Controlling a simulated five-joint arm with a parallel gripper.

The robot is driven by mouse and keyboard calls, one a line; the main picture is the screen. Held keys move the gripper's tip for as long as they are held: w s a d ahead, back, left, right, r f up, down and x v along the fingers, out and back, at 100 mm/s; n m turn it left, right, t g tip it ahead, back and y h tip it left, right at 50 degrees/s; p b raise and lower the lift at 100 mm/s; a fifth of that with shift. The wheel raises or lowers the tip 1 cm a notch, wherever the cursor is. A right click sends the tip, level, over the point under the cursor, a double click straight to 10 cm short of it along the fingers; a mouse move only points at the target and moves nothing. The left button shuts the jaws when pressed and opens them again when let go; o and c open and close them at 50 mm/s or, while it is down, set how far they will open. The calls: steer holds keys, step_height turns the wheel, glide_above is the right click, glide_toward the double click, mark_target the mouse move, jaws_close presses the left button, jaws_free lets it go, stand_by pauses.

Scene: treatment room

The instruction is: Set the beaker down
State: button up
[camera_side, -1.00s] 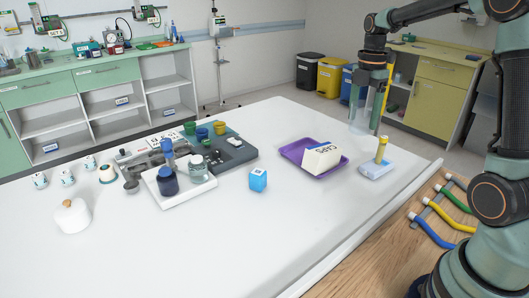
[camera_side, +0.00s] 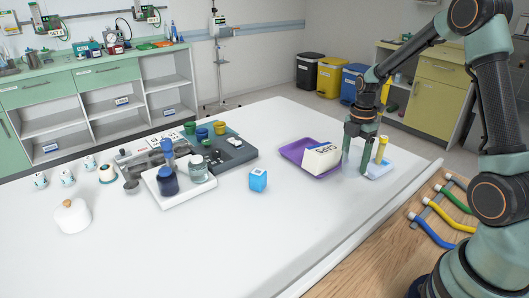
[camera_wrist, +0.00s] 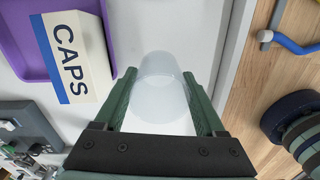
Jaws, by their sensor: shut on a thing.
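The beaker (camera_wrist: 160,88) is clear and faintly whitish. In the wrist view it sits between the two green fingers of my gripper (camera_wrist: 160,80), which is shut on it. In the side view my gripper (camera_side: 357,160) points down at the right part of the white table (camera_side: 250,240), and the beaker (camera_side: 349,162) shows faintly between the fingers, roughly upright. It is low over the table, between the box marked CAPS and the yellow-topped item. I cannot tell whether its base touches the table.
The white CAPS box (camera_side: 320,158) rests on a purple tray (camera_side: 293,150) just left of the beaker. A yellow tube (camera_side: 381,150) on a pale block (camera_side: 378,170) stands close on the right. The table front is clear.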

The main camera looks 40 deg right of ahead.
steer(key=shift+f, duration=3)
steer(key=shift+f, duration=0.1)
steer(key=o, duration=1.4)
steer(key=shift+f, duration=0.1)
steer(key=shift+o, duration=0.2)
step_height(320, 180, up, 12)
steer(key=s+a+r+m+t, duration=0.3)
steer(key=s+a+r+m, duration=0.1)
steer(key=a+m, duration=0.4)
steer(key=s+a+r+m+t, duration=0.3)
steer(key=s+a+r+m, duration=0.2)
steer(key=a, duration=0.5)
step_height(320, 180, up, 2)
steer(key=m, duration=0.3)
steer(key=shift+m, duration=0.3)
